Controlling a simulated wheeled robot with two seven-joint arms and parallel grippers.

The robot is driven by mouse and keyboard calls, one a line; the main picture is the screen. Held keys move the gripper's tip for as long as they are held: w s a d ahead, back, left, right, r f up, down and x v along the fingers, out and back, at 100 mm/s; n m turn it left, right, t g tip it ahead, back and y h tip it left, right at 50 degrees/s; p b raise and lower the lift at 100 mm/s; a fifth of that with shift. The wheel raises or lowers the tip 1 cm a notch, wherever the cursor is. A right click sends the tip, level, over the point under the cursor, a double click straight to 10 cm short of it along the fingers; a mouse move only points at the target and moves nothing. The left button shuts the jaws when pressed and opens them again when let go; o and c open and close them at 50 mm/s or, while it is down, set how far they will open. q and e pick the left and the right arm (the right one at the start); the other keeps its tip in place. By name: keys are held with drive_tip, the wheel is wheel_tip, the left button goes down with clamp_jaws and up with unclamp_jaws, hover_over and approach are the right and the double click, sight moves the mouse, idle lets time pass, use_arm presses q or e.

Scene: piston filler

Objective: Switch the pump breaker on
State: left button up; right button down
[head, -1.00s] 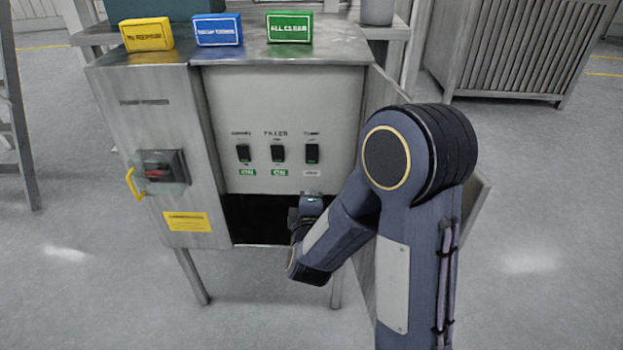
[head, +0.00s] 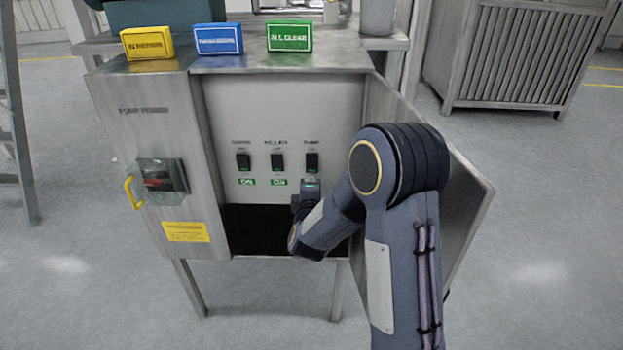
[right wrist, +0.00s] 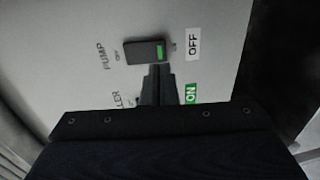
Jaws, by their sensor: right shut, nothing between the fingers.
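The pump breaker (head: 312,162) is the rightmost of three black switches on the pale panel inside the open cabinet. In the right wrist view the pump breaker (right wrist: 146,51) has a green mark on its face and a white OFF label (right wrist: 194,43) beside it. My right gripper (head: 310,185) is just below the pump breaker in the head view and covers its label there. In the right wrist view the shut, empty fingertips (right wrist: 158,70) are right at the breaker's edge; I cannot tell whether they touch. My left gripper is out of view.
The other two breakers, left (head: 243,162) and middle (head: 278,162), have green ON labels. The open cabinet door (head: 455,225) stands right of my arm. A red-handled switch (head: 160,182) is on the cabinet's left front. Yellow, blue and green sign blocks (head: 290,37) stand on top.

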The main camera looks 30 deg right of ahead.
sight(312, 172)
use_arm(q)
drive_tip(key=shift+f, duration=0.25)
use_arm(e)
drive_tip(key=shift+x, duration=2.4)
drive_tip(key=shift+w+d+f+h+b, duration=0.1)
drive_tip(key=shift+w+f+h+b, duration=0.15)
drive_tip(key=shift+b, duration=0.8)
drive_tip(key=shift+r+p, duration=0.2)
drive_tip(key=shift+p, duration=0.1)
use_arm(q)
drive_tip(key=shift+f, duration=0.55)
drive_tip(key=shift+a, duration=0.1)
use_arm(e)
drive_tip(key=shift+s+f, duration=0.1)
drive_tip(key=shift+s, duration=0.05)
